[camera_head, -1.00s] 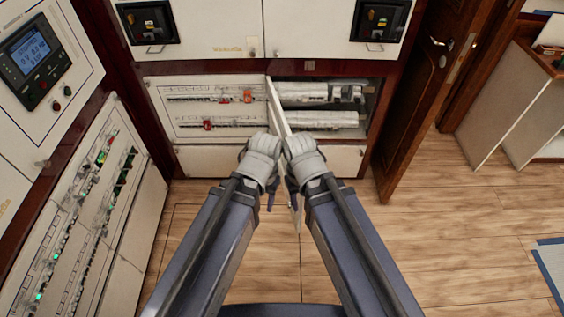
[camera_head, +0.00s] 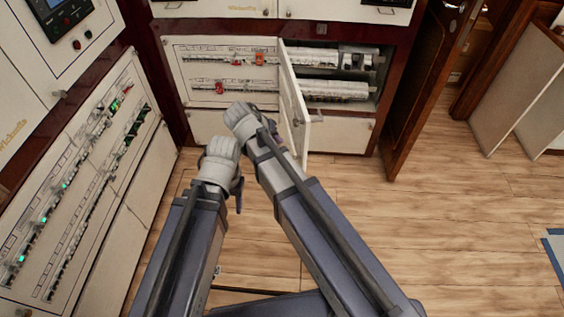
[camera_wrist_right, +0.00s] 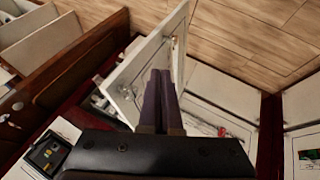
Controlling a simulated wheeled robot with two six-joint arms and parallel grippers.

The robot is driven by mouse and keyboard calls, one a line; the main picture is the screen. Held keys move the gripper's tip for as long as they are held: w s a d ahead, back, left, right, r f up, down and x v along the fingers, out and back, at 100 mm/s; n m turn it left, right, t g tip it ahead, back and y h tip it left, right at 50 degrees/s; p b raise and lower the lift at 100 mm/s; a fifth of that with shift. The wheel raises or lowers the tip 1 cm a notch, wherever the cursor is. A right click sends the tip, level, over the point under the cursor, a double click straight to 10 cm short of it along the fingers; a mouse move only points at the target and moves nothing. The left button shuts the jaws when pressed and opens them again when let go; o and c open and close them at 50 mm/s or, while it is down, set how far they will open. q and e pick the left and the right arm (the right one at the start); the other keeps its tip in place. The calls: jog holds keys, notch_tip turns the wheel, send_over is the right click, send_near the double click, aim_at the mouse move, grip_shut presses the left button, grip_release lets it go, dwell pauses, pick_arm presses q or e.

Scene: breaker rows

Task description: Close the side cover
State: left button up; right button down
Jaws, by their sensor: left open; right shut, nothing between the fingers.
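The side cover (camera_head: 291,92) is a white hinged panel on the low cabinet. It stands swung out towards me, seen nearly edge-on, and its compartment of breaker rows (camera_head: 335,88) is open on the right. My right gripper (camera_head: 242,118) is just left of the cover; in the right wrist view its dark fingers (camera_wrist_right: 160,88) are together, with the cover (camera_wrist_right: 147,62) close by. Whether they touch it cannot be told. My left gripper (camera_head: 221,165) is lower and further left, apart from the cover; its fingers are mostly hidden.
A closed panel of breakers (camera_head: 225,72) lies left of the open compartment. A tall white cabinet (camera_head: 75,190) runs along the left. A brown wooden door (camera_head: 425,85) stands open at the right.

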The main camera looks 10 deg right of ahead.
jog(key=b, duration=0.8)
send_near(303, 146)
notch_tip(303, 146, down, 4)
jog(key=w, duration=0.2)
pick_arm(q)
notch_tip(303, 146, down, 9)
jog(key=shift+s+a+r, duration=0.15)
jog(key=shift+s+a, duration=0.15)
jog(key=shift+a, duration=0.05)
pick_arm(e)
jog(key=shift+s+d+f, duration=0.1)
jog(key=shift+d, duration=0.4)
jog(key=shift+d+f, duration=0.15)
jog(key=shift+d, duration=0.4)
